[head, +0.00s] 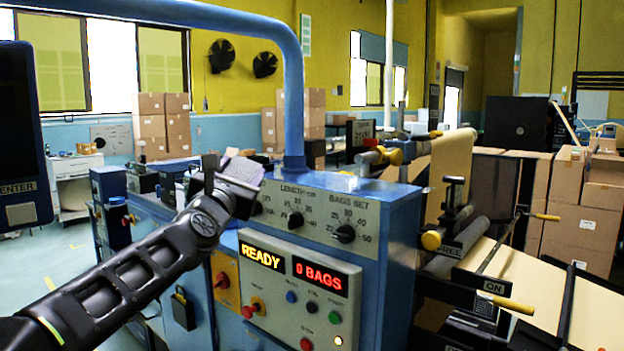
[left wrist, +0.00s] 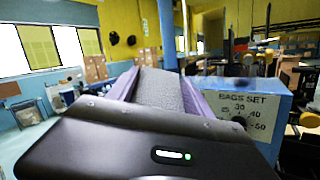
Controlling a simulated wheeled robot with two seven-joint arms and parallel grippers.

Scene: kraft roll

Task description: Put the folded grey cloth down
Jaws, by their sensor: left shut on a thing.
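The folded grey cloth (head: 243,170) is in my left gripper (head: 230,178), raised in front of the upper left part of the blue machine's control panel. In the left wrist view the grey cloth (left wrist: 160,90) lies between the two purple-sided fingers, and the left gripper (left wrist: 158,85) is shut on it. The cloth is clear of any surface that I can see. My right gripper is in neither view.
The blue bag machine (head: 375,205) has dials, buttons and a lit display (head: 298,268) reading READY and 0 BAGS. A blue pipe (head: 293,90) rises behind the gripper. Kraft paper (head: 510,285) runs over rollers at right. Cardboard boxes (head: 582,210) stand beyond.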

